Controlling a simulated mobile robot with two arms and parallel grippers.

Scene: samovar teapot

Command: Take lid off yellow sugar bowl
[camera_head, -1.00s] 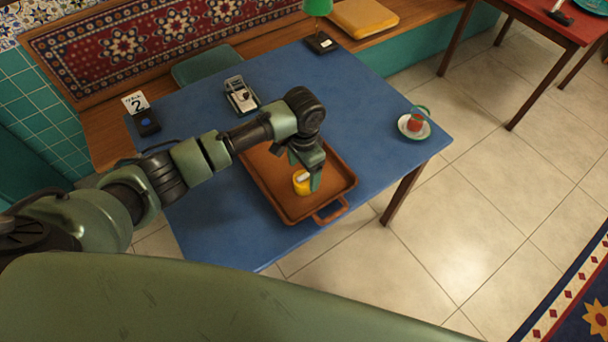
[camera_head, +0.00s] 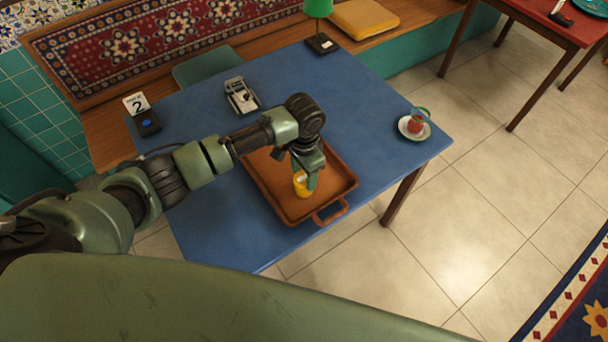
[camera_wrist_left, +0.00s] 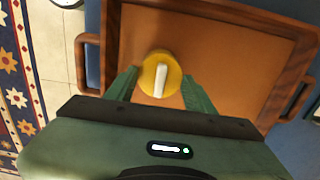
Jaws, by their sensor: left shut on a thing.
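The yellow sugar bowl (camera_head: 301,189) stands on the brown tray on the blue table, with a pale spot at its top. My left gripper (camera_head: 309,180) is at the bowl's top, its green fingers pointing down. In the left wrist view, the round yellow lid (camera_wrist_left: 150,84) with a pale bar across it sits between the two fingertips (camera_wrist_left: 160,80). The gripper is shut on the lid by its sides. The lid hides the bowl below it in that view, and I cannot tell how far the lid is from the bowl. My right gripper is not in view.
The brown tray (camera_head: 264,180) has raised walls and handles. A glass on a saucer (camera_head: 404,127) stands at the table's right. A silver box (camera_head: 241,97), a number stand (camera_head: 137,104) and a green lamp (camera_head: 319,10) are farther back. The blue table (camera_head: 350,90) is clear between them.

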